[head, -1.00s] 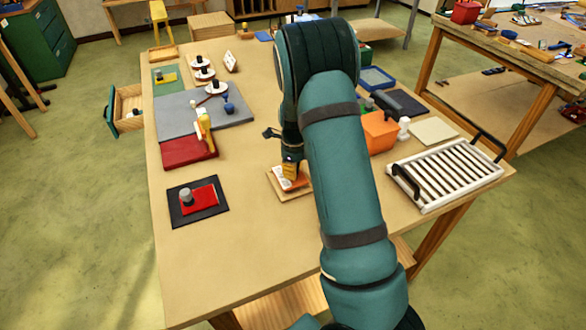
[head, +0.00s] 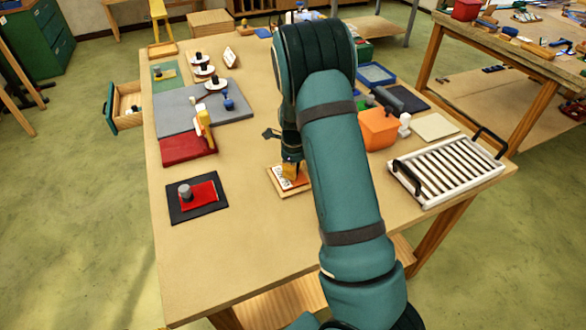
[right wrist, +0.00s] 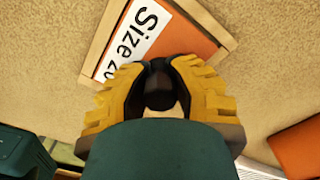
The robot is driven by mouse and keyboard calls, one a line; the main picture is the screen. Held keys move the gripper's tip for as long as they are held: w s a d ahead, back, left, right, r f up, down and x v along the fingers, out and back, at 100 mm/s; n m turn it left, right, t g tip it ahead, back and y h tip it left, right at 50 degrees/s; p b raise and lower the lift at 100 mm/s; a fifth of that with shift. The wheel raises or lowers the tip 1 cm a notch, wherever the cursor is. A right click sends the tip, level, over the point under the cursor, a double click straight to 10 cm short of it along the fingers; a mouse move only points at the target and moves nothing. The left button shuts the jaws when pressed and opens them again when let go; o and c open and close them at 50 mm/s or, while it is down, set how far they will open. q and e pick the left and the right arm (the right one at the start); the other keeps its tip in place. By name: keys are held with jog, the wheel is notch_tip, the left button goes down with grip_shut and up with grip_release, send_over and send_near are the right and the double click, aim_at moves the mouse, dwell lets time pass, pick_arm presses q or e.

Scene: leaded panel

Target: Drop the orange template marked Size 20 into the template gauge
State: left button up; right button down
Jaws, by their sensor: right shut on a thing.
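The orange template (right wrist: 186,38), with a white label reading "Size 20" partly covered by a finger, shows in the right wrist view. The wooden border of the template gauge (right wrist: 98,45) surrounds its visible edges; whether it lies fully flat inside I cannot tell. In the head view the gauge (head: 296,193) is a small light-wood frame on the bench, with the white label showing within it. My right gripper (right wrist: 159,88) is shut around the template's dark knob, directly over the gauge; it also shows in the head view (head: 291,170). My left gripper is not in view.
An orange box (head: 377,132) and a white slatted rack (head: 450,172) stand right. A grey mat (head: 180,118) lies behind left. The front of the bench is clear.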

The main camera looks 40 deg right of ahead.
jog(key=shift+f, duration=0.15)
jog(key=c, duration=0.8)
grip_release()
jog(key=shift+c, duration=0.2)
notch_tip(320, 180, up, 12)
jog(key=shift+s+r, duration=0.1)
